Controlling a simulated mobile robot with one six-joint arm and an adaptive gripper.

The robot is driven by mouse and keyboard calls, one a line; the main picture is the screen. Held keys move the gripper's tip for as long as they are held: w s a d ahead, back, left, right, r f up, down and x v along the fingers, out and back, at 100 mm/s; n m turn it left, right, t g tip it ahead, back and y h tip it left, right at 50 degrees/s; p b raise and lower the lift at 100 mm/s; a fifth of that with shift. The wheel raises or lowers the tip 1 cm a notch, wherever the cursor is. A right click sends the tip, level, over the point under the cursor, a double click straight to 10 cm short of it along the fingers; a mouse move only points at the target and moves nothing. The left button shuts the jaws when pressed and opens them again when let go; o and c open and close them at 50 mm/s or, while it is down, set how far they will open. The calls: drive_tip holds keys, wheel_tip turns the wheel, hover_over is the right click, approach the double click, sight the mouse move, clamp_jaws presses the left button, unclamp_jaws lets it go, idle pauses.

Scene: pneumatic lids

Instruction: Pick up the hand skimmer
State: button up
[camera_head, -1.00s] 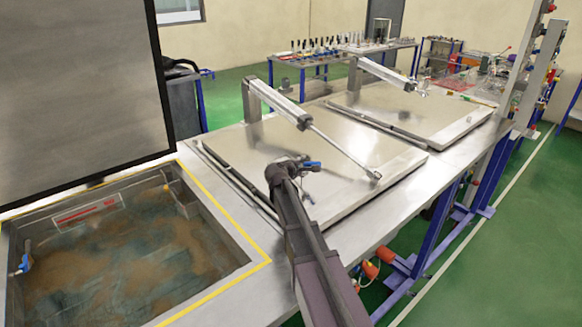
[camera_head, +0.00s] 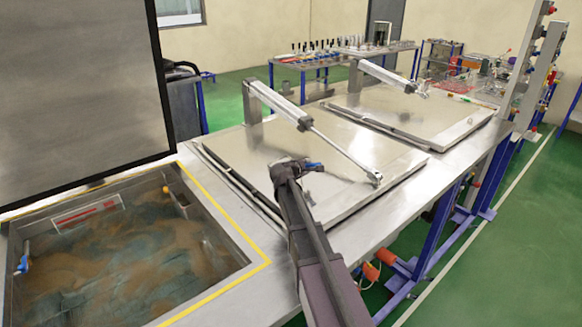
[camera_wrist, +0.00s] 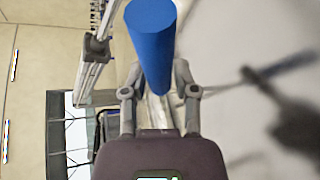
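My gripper (camera_head: 298,168) is above the nearer closed metal lid in the head view, small and partly hidden by my own arm. A short blue piece (camera_head: 314,166) shows at its tip. In the wrist view a thick blue cylinder, which looks like the hand skimmer's handle (camera_wrist: 153,38), lies between the two fingers of my gripper (camera_wrist: 158,80). The fingers appear closed against its sides. The skimmer's head is not clearly visible. A blurred shadow of the gripper and a bar-like tool falls on the pale surface at right in the wrist view.
An open tank (camera_head: 255,262) with murky water is at left, its dark lid (camera_head: 80,90) raised. Two closed lids, nearer (camera_head: 240,150) and farther (camera_head: 440,120), carry pneumatic cylinders (camera_head: 280,105). A tool table (camera_head: 310,60) stands behind. Green floor is open at right.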

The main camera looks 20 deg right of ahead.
clamp_jaws()
drive_tip(key=shift+r, duration=0.1)
wheel_tip(320, 180, up, 3)
drive_tip(key=p, duration=0.3)
drive_tip(key=shift+r, duration=0.2)
drive_tip(key=shift+s+r+p, duration=0.2)
drive_tip(key=shift+s+p, duration=0.1)
drive_tip(key=shift+p, duration=0.15)
drive_tip(key=s+r+p, duration=0.1)
drive_tip(key=s, duration=1.4)
drive_tip(key=shift+s+a, duration=0.2)
drive_tip(key=shift+a, duration=0.25)
